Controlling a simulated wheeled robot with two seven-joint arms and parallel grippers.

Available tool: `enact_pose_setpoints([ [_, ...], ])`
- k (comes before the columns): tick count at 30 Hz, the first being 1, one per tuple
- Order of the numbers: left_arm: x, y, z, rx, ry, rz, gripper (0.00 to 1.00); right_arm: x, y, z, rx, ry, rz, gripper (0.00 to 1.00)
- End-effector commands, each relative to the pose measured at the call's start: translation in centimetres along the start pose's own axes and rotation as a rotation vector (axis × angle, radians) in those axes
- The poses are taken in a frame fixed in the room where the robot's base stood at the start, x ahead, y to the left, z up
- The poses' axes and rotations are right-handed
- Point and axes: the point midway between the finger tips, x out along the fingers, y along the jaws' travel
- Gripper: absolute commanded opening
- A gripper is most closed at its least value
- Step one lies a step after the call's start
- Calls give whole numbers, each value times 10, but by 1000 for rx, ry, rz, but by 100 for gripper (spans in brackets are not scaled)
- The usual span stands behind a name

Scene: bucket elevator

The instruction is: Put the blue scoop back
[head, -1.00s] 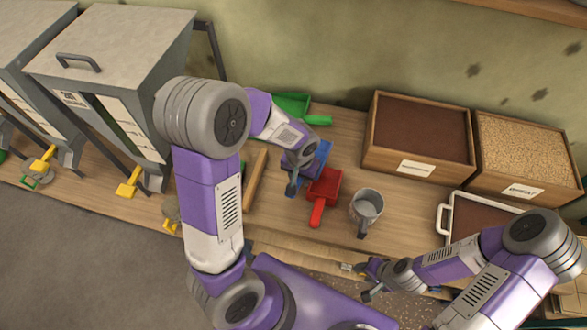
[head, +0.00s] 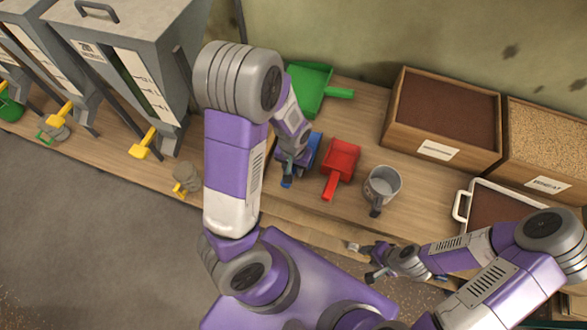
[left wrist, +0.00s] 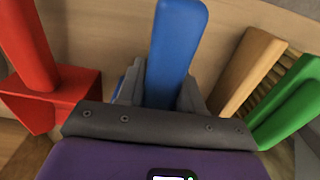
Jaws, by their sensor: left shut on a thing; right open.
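The blue scoop (head: 313,150) is at the wooden bench top, left of the red scoop (head: 341,160) and in front of the green scoop (head: 312,88). My left gripper (head: 288,178) is shut on its handle; in the left wrist view the blue handle (left wrist: 178,45) stands between the fingers. Most of the scoop's pan is hidden by my gripper and wrist. I cannot tell whether it touches the bench. My right gripper (head: 364,262) is open and empty near the bench's front edge.
A grey metal cup (head: 382,186) stands right of the red scoop. Wooden bins (head: 442,118) and a white-handled tray (head: 480,205) are at right. Grey hoppers (head: 130,60) stand at left. A wooden-handled brush (left wrist: 250,65) is near the scoop in the left wrist view.

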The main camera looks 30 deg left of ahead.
Motion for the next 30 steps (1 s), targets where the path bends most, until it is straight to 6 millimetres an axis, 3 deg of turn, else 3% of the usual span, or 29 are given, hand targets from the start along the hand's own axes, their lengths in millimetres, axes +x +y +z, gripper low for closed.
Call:
enact_pose_setpoints([
  [3, 15, 0, 0, 0, -1, 0, 0, 6, 2, 0, 0, 0, 0, 43],
  [13, 17, 0, 0, 0, 1, 0, 0, 7, 3, 0, 0, 0, 0, 43],
  [14, 17, 0, 0, 0, 1, 0, 38, 8, 3, 0, 0, 0, 0, 43],
  [18, 16, 0, 0, 0, 1, 0, 59, 7, 2, 0, 0, 0, 0, 43],
  [30, 9, 0, 0, 0, 2, 1, 62, 2, 1, 0, 0, 0, 0, 43],
])
